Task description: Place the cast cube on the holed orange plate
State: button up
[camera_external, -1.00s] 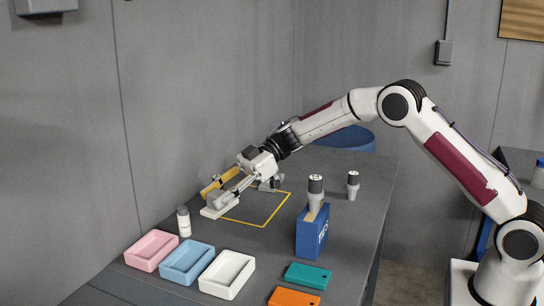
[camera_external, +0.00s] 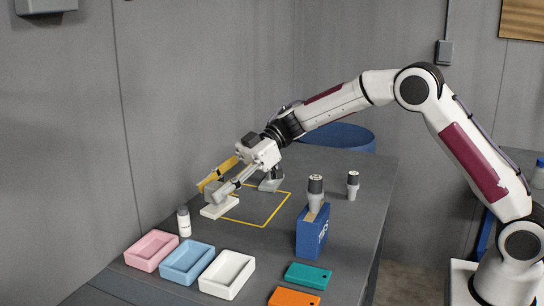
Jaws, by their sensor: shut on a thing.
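My gripper (camera_external: 215,188) is at the far left of the table, shut on the cast cube (camera_external: 213,191), a small grey block. The cube is partly hidden by the near finger. It is held just above a flat white block (camera_external: 219,208); a small gap seems to show beneath it. The orange plate (camera_external: 293,297) lies flat at the front right of the table, with a small dark hole near its right end. Its front edge is cut off by the picture, and nothing is on its visible part.
A teal holed plate (camera_external: 308,276) lies behind the orange one. Pink (camera_external: 151,250), blue (camera_external: 187,262) and white (camera_external: 227,274) trays and a white bottle (camera_external: 184,222) line the left. A yellow outline (camera_external: 278,213) marks bare table.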

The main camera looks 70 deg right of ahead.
jog(key=shift+g, duration=0.3)
jog(key=s+a, duration=0.1)
jog(key=s, duration=0.1)
jog(key=s+a+r, duration=0.1)
jog(key=s+a, duration=0.3)
jog(key=shift+s+r, duration=0.3)
jog(key=shift+r, duration=0.05)
grip_shut()
jog(key=s+a+f, duration=0.2)
jog(key=s, duration=0.6)
jog(key=s+a+f, duration=0.2)
jog(key=s+f, duration=0.1)
jog(key=s, duration=0.5)
jog(key=shift+s+a+f+n, duration=0.2)
jog(key=shift+s+f+n, duration=0.1)
jog(key=shift+n, duration=0.1)
jog(key=shift+a, duration=0.25)
jog(key=shift+w, duration=0.1)
send_over(293, 300)
jog(key=shift+f, duration=2.85)
jog(key=shift+f, duration=0.15)
jog(key=shift+f, duration=1.95)
